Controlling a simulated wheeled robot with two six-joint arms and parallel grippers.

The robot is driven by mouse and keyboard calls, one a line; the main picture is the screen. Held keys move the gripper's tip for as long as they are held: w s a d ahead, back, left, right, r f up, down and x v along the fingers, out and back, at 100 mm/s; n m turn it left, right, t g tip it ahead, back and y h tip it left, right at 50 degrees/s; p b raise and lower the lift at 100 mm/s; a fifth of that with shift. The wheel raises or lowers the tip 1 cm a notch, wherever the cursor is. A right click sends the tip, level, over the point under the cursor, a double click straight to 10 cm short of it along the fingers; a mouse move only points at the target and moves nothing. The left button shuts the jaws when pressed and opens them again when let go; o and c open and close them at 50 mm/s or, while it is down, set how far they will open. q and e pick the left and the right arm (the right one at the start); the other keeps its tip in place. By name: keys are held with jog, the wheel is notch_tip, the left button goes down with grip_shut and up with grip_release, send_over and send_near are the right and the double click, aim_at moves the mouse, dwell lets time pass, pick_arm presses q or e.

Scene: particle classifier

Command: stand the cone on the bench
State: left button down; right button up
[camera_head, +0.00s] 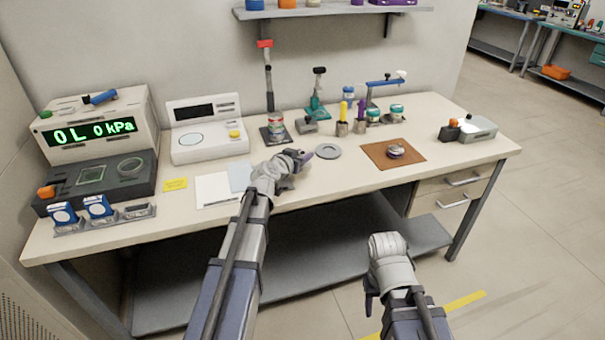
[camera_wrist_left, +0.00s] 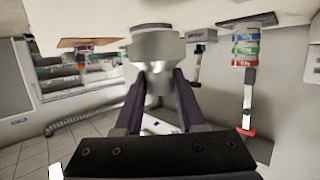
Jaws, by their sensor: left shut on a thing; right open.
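My left gripper (camera_wrist_left: 157,74) is shut on a grey metal piece, which looks like the cone (camera_wrist_left: 155,50). In the left wrist view the bench is at the top, and the piece's wide rim is towards it, with the body narrowing between my dark fingers. I cannot tell whether it touches the bench. In the head view my left gripper (camera_head: 302,158) is over the middle front of the bench (camera_head: 345,185), and my wrist mostly hides the held piece. My right gripper (camera_head: 369,300) is open, low in front of the bench and away from it.
A brown mat (camera_head: 375,149) bears a small round thing. White sheets (camera_head: 214,190) lie to the left. A stand with stacked tins (camera_head: 276,122) and several small tools are behind.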

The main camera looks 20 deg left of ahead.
pick_arm(q)
jog(key=shift+f, duration=0.15)
notch_tip(320, 180, down, 4)
jog(key=b, duration=0.3)
jog(key=shift+b, duration=0.4)
jog(key=shift+r, duration=0.2)
jog(key=shift+f, duration=0.15)
jog(key=c, duration=1)
grip_release()
jog(key=shift+f, duration=0.1)
jog(key=o, duration=0.5)
